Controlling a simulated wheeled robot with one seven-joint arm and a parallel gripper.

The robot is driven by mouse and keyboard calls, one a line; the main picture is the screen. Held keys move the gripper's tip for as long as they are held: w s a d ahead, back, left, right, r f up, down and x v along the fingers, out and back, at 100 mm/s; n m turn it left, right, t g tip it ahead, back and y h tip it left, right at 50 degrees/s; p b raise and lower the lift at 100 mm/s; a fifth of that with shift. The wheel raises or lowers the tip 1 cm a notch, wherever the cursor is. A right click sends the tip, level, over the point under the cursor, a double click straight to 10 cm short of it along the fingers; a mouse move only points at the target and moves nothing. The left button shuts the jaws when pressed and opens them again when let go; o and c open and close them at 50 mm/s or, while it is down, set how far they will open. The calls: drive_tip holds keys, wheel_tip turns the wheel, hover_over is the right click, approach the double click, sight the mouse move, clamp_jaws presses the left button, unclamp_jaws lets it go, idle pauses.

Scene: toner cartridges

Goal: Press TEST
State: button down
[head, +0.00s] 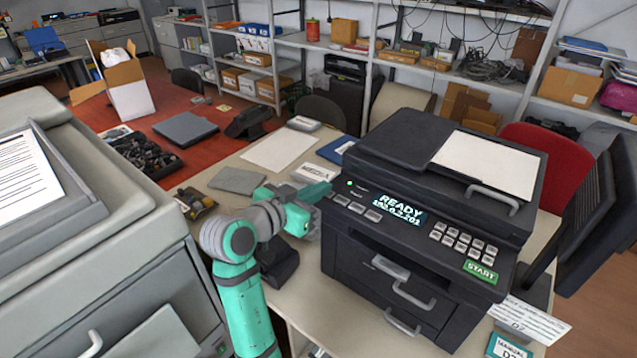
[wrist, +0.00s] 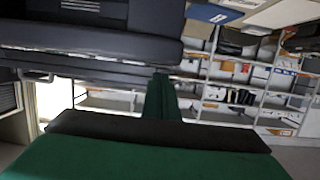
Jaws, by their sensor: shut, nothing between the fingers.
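A dark printer (head: 420,215) stands on the desk. Its lit display (head: 398,210) reads READY with a number line below. Three pale buttons (head: 356,207) sit left of the display, near a small green light. I cannot read a TEST label. My gripper (head: 320,190), teal, is at the left end of the printer's front panel, close to these buttons; I cannot tell whether it touches the printer. In the wrist view, the green gripper (wrist: 160,95) is shut and empty, and the dark printer body (wrist: 90,40) fills the upper left.
A number keypad (head: 463,240) and a green START key (head: 481,271) are at the panel's right. A large grey machine (head: 110,255) stands at left. Papers, a grey cloth (head: 237,181) and small boxes lie on the desk behind my arm. A dark monitor (head: 590,215) is at right.

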drive_tip(key=shift+f, duration=0.2)
drive_tip(key=shift+f, duration=1.05)
wheel_tip(320, 180, up, 5)
drive_tip(key=v, duration=1)
drive_tip(key=shift+r, duration=0.1)
